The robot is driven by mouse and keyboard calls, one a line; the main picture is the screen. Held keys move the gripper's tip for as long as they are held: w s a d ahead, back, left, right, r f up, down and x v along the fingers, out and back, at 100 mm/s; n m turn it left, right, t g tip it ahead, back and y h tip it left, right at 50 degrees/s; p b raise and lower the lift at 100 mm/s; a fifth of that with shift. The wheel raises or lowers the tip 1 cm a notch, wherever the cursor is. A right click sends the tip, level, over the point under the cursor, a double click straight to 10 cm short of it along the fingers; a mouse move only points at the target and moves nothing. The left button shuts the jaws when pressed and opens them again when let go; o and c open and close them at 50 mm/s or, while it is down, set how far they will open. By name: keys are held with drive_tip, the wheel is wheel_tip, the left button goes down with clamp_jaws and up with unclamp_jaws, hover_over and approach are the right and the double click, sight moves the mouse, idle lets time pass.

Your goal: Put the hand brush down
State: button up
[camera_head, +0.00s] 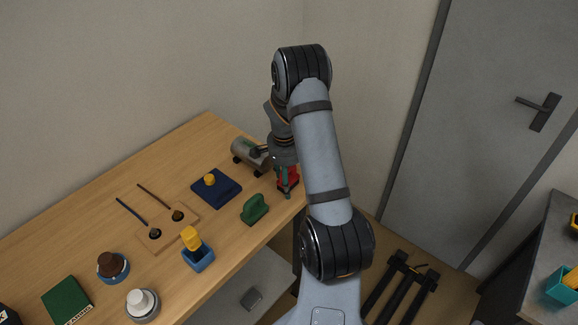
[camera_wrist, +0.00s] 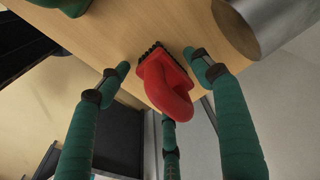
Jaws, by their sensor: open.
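The red hand brush (camera_wrist: 168,85) has a loop handle and black bristles. In the wrist view its bristle side is against the wooden table (camera_wrist: 130,25), near the table's edge. In the head view the brush (camera_head: 291,173) is partly hidden by my gripper (camera_head: 287,187), at the table's right end. My gripper (camera_wrist: 160,75) has green fingers, spread open around the brush. Gaps show between the two upper fingertips and the brush. A lower finger is close under the handle, and I cannot tell if it touches.
A grey cylinder (camera_head: 250,153) on black feet stands just left of my gripper. A green handled block (camera_head: 254,208) and a blue pad (camera_head: 216,192) with a yellow knob are nearby. A wooden holder (camera_head: 168,228) and blue container (camera_head: 198,256) are farther left. The table edge is close.

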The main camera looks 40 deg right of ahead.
drive_tip(key=r, duration=0.4)
drive_tip(key=a+r, duration=0.1)
drive_tip(key=r, duration=0.3)
drive_tip(key=r+b, duration=0.1)
drive_tip(key=r, duration=0.3)
drive_tip(key=shift+s+a+r, duration=0.15)
drive_tip(key=shift+a+r, duration=0.1)
drive_tip(key=shift+r, duration=0.15)
drive_tip(key=f, duration=0.4)
drive_tip(key=d+f, duration=0.1)
drive_tip(key=f, duration=0.8)
drive_tip(key=shift+d+f, duration=0.25)
drive_tip(key=shift+r, duration=0.35)
drive_tip(key=shift+f, duration=0.15)
